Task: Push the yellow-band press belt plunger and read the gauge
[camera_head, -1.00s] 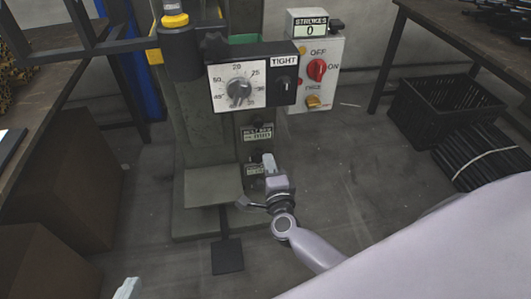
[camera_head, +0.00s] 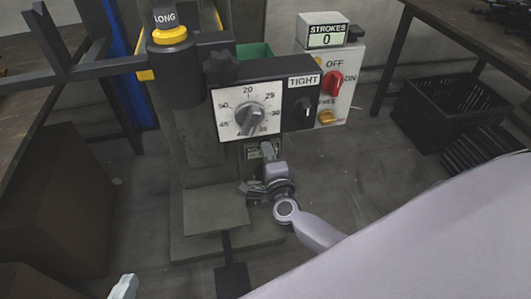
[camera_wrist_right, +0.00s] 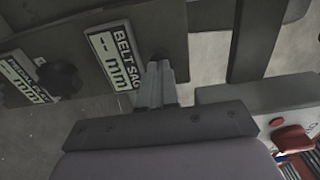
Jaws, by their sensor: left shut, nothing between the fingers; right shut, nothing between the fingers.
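The press (camera_head: 195,150) has a yellow band (camera_head: 170,36) near its top, under a cap marked LONG. In the right wrist view the BELT SAG gauge (camera_wrist_right: 115,58) shows dashes above "mm". My right gripper (camera_wrist_right: 158,68) is shut and empty, its fingertips just right of that gauge. No belt plunger shows clearly; the fingers may hide it, and I cannot tell whether they touch it. In the head view my right gripper (camera_head: 268,152) is in front of the press's lower face, partly covering the gauge. My left gripper (camera_head: 124,287) shows only in part at the bottom left, shut.
A second gauge (camera_wrist_right: 28,78), with dashes, has a dark knob (camera_wrist_right: 62,78) beside it. Above are a numbered dial (camera_head: 250,118), a TIGHT switch (camera_head: 304,112), a control box (camera_head: 333,85) with red knob, and a STROKES counter (camera_head: 327,36) at 0. A black crate (camera_head: 440,112) stands right.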

